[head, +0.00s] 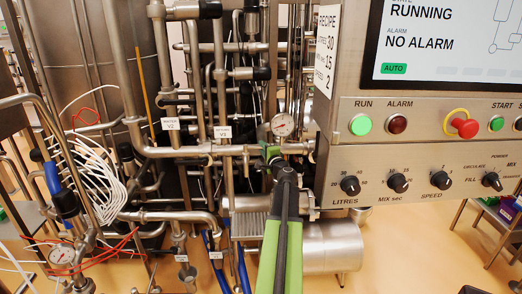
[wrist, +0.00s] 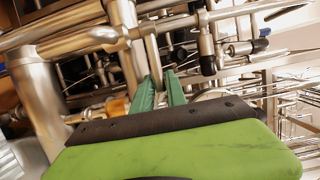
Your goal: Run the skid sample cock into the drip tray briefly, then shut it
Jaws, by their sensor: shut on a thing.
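My gripper (head: 272,154) is at the pipework below the pressure gauge, at the end of my green and black arm in the head view. In the wrist view its green fingers (wrist: 161,90) are closed around a slim metal piece (wrist: 154,62), which seems to be the sample cock's handle. The fingers hide much of the cock, and its turn position cannot be told. No flow from it is visible. A ribbed metal piece (head: 249,226), possibly the drip tray, sits below the gripper, partly behind my arm.
A pressure gauge (head: 283,124) is just above my gripper. The control panel (head: 420,160) stands close at right, reading RUNNING and NO ALARM. Pipes and tagged valves crowd the left. A steel cylinder (head: 335,246) lies low at right.

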